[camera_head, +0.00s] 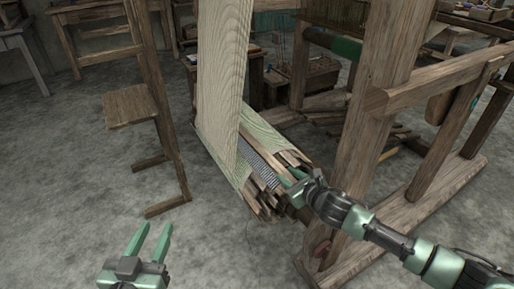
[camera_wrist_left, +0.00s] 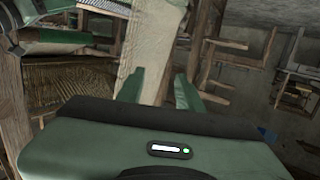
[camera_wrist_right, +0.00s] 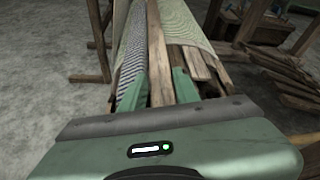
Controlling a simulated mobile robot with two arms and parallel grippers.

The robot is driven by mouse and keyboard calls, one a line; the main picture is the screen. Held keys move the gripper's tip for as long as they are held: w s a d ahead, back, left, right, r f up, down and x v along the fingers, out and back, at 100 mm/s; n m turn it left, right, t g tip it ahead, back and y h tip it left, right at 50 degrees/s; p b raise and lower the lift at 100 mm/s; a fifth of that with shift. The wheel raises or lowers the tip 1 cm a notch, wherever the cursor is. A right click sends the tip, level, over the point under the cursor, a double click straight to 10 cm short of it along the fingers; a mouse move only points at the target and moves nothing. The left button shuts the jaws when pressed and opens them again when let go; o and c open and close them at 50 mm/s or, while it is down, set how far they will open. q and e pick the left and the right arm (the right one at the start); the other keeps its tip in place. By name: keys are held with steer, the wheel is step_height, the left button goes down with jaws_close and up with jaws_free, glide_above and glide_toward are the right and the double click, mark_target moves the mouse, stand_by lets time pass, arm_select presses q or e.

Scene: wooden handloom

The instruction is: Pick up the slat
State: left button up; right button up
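Several long wooden slats stick out of a bundle (camera_head: 262,207) near the middle of the head view, among patterned cloth or boards. My right gripper (camera_head: 293,182) is at the right side of the bundle's near end. In the right wrist view, one brown slat (camera_wrist_right: 157,55) runs between the two green fingers of my right gripper (camera_wrist_right: 160,88). The fingers flank it closely; I cannot tell whether they press on it. Other slats (camera_wrist_right: 192,62) lie just right of it. My left gripper (camera_head: 152,243) is open and empty above the floor, away from the bundle.
A tall pale board (camera_head: 222,80) rises over the bundle. A loom post (camera_head: 375,110) and floor beam stand close to my right arm. A wooden chair (camera_head: 130,104) stands at left. Grey floor (camera_head: 60,190) is clear at the lower left.

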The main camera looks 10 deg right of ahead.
steer(key=shift+w+f, duration=0.15)
steer(key=shift+f, duration=0.6)
steer(key=shift+a+r, duration=0.1)
jaws_close()
steer(key=shift+r, duration=0.2)
